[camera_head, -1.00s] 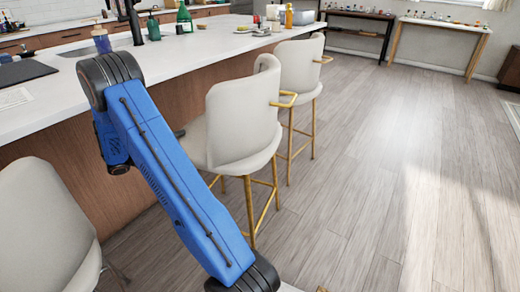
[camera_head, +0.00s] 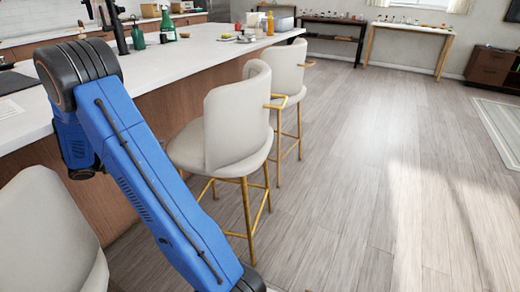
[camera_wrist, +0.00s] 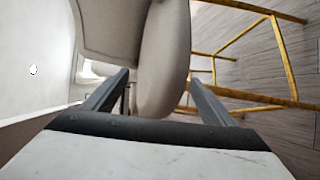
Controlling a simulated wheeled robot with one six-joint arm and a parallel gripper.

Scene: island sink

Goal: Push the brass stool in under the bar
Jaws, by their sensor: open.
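A cream bar stool with brass legs (camera_head: 238,130) stands in the middle of the head view, beside the bar (camera_head: 165,72), a long island with a white top and brown side. The stool's back faces the open floor and its seat edge is near the island side. In the wrist view, cream upholstery (camera_wrist: 164,60) and brass legs (camera_wrist: 283,60) fill the upper middle and right. My gripper (camera_wrist: 157,92) is open, its two dark fingers apart in front of the upholstery. I cannot tell whether they touch it. In the head view the gripper is hidden behind my blue arm.
A similar stool (camera_head: 284,72) stands beyond, and another cream seat (camera_head: 45,235) is at the lower left, close to my arm. Bottles (camera_head: 167,27) and dishes stand on the bar. The wooden floor (camera_head: 370,160) to the right is clear.

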